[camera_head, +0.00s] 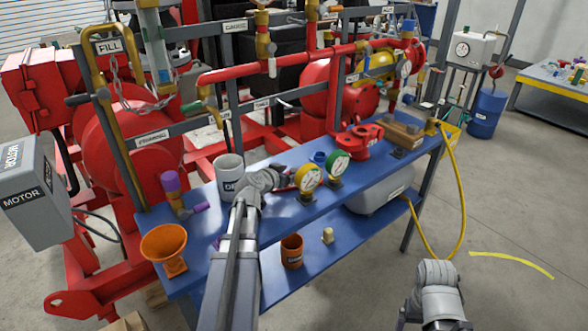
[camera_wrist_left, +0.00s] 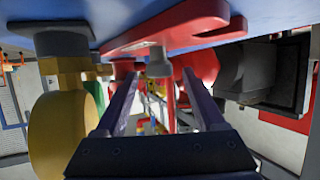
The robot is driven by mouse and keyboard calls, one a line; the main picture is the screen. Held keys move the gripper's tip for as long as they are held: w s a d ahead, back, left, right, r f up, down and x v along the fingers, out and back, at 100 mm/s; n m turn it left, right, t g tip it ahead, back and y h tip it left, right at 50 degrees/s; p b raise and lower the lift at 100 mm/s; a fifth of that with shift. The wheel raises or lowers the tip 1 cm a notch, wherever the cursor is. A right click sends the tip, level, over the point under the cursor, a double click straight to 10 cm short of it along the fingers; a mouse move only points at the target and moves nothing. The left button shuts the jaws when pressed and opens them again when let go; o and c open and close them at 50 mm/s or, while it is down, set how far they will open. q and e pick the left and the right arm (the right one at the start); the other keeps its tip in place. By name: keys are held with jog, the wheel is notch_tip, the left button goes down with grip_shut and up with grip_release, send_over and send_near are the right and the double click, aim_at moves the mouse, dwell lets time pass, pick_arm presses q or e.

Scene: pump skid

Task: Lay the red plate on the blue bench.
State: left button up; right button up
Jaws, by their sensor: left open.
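The blue bench (camera_head: 225,262) runs across the middle of the head view. In the left wrist view, which looks upside down, its blue top (camera_wrist_left: 270,15) is along the upper edge. A flat red plate (camera_wrist_left: 170,30) with dark slots lies against that blue top; in the head view only a small red part (camera_head: 284,183) shows beside my left gripper. My left gripper (camera_wrist_left: 161,75) is open, its two dark fingers apart, close to the plate; nothing is clearly held. In the head view the arm hides much of this spot.
Yellow (camera_head: 307,178) and green (camera_head: 336,163) gauges stand right of my left gripper. A grey mug (camera_head: 229,176) is behind the arm. An orange funnel (camera_head: 165,245) is at the left end, and a red valve part (camera_head: 358,140) is farther right.

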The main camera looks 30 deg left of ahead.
pick_arm(q)
jog(key=p+v, duration=0.3)
jog(key=v, duration=0.6)
jog(key=shift+s+r, duration=0.1)
